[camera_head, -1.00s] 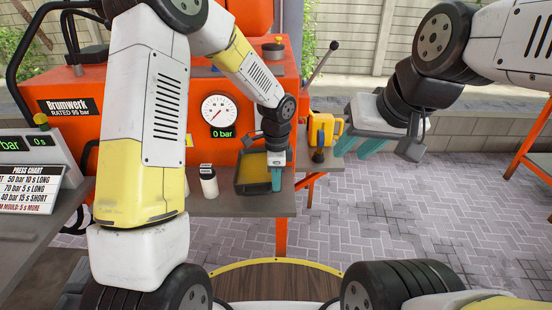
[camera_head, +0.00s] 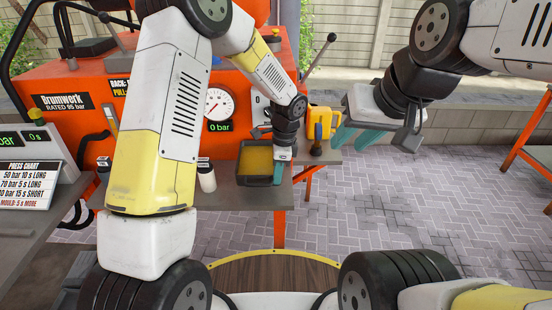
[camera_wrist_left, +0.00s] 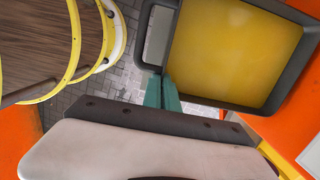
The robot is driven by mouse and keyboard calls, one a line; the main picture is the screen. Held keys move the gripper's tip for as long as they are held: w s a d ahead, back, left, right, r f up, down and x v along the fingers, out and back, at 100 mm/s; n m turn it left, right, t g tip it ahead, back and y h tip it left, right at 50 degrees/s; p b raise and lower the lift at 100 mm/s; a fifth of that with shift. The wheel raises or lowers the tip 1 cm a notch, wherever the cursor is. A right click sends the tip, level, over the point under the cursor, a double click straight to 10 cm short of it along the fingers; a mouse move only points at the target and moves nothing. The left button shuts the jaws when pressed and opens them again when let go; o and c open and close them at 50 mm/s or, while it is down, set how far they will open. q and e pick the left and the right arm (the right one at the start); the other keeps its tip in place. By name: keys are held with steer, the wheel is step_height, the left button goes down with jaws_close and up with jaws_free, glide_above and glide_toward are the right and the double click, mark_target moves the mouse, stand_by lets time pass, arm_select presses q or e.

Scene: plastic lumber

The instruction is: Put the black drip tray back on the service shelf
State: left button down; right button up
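The black drip tray (camera_head: 240,176), with a yellow inside, is at the right part of the grey service shelf (camera_head: 225,197), in front of the orange machine. Whether its underside touches the shelf is unclear. My left gripper (camera_head: 280,170) is at the tray's right edge. In the left wrist view its teal fingers (camera_wrist_left: 162,94) are close together on the near rim of the tray (camera_wrist_left: 225,99), beside a handle-like loop. My right gripper (camera_head: 358,138) is open and empty, in the air to the right of the shelf.
A white bottle (camera_head: 207,178) stands left of the tray, and another bottle (camera_head: 103,166) is further left. A yellow jug-like tool (camera_head: 320,124) is right of the tray. The machine (camera_head: 70,135) rises behind. Paved floor (camera_head: 400,210) is open on the right.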

arm_select(q)
steer(key=shift+f, duration=2.75)
steer(key=c, duration=1.6)
jaws_free()
steer(key=shift+o, duration=0.5)
steer(key=o, duration=0.3)
steer(key=shift+r, duration=3.45)
